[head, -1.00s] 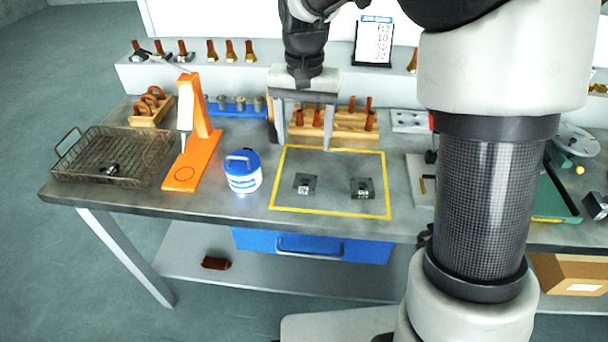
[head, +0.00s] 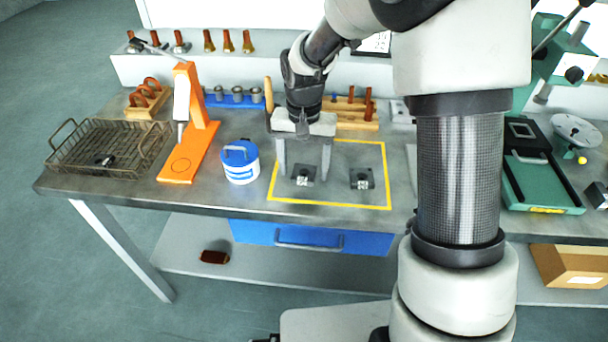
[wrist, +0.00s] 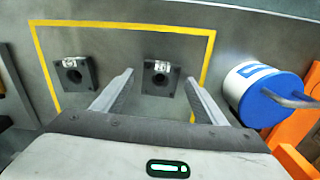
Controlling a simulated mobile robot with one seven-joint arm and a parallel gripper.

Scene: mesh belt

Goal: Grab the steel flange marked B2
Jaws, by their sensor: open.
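Two dark square flanges with round centres and small white tags lie flat inside the yellow outline on the bench. The left flange (head: 304,176) is the one nearer the blue-lidded can; it shows in the wrist view (wrist: 161,80). The right flange (head: 362,179) shows at the left in the wrist view (wrist: 75,74). The tag lettering is too small for me to read surely, so I cannot tell which is B2. My gripper (head: 303,178) is open and empty above the left flange. In the wrist view its fingers (wrist: 160,77) appear on either side of that flange, with no visible contact.
A can with a blue lid (head: 240,163) stands left of the yellow outline (head: 330,205). Farther left are an orange stand (head: 200,140) and a wire basket (head: 78,160) holding a small dark part. A wooden rack (head: 355,122) stands behind. Bench around the right flange is clear.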

